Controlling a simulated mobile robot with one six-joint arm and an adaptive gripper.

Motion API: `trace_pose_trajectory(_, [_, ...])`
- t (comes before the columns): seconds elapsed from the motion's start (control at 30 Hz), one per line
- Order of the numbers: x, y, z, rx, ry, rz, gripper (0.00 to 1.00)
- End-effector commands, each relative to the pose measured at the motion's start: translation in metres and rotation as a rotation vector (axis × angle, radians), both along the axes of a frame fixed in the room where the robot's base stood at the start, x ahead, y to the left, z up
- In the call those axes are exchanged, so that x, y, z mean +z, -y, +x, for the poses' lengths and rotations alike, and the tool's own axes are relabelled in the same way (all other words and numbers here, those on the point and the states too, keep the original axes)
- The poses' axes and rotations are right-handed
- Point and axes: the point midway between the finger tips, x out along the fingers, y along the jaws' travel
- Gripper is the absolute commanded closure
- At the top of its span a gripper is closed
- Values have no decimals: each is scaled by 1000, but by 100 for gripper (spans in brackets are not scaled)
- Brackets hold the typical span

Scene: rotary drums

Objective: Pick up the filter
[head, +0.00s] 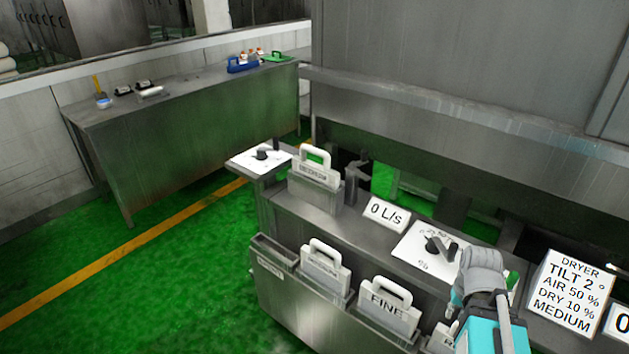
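Several white filter plates with loop handles stand in slots. One filter (325,266) with a small unreadable label and one marked FINE (388,305) sit in the front grey rack (290,308). Part of another white plate (441,339) shows at the rack's right, partly hidden by my arm. A further filter (316,165) stands upright in a separate grey holder (315,195) farther back. My arm comes in at the lower right, and my gripper (449,252) appears as a dark shape by a dial's black knob, apart from the filters. Its fingers are not clear, and I see no filter in it.
A dial panel (424,250), a "0 L/s" sign (386,214) and a DRYER sign (567,293) stand on the machine ledge. Another dial (262,158) is at the left. A grey bench (190,140) with small items stands behind. Green floor (170,280) at left is clear.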

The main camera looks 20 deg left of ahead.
Motion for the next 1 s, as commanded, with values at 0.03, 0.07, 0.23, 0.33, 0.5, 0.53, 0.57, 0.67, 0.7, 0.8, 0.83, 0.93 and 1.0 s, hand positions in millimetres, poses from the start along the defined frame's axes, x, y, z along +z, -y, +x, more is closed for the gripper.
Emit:
trace_pose_trajectory(0.03, [5, -3, 7, 12, 4, 2, 57])
trace_pose_trajectory(0.07, [7, -5, 12, 22, 7, 3, 52])
trace_pose_trajectory(0.23, [29, -26, 51, 113, 36, 13, 25])
trace_pose_trajectory(0.33, [47, -47, 84, 194, 62, 21, 25])
trace_pose_trajectory(0.5, [80, -93, 145, 355, 117, 35, 25])
trace_pose_trajectory(0.53, [85, -102, 155, 384, 126, 37, 25])
trace_pose_trajectory(0.57, [91, -111, 166, 413, 137, 40, 25])
trace_pose_trajectory(0.67, [110, -143, 199, 508, 170, 46, 25])
trace_pose_trajectory(0.7, [118, -157, 211, 546, 183, 48, 25])
trace_pose_trajectory(0.8, [137, -193, 242, 640, 217, 54, 25])
trace_pose_trajectory(0.83, [143, -204, 251, 667, 227, 56, 25])
trace_pose_trajectory(0.93, [163, -242, 279, 760, 262, 61, 25])
trace_pose_trajectory(1.0, [177, -271, 298, 825, 287, 64, 25])
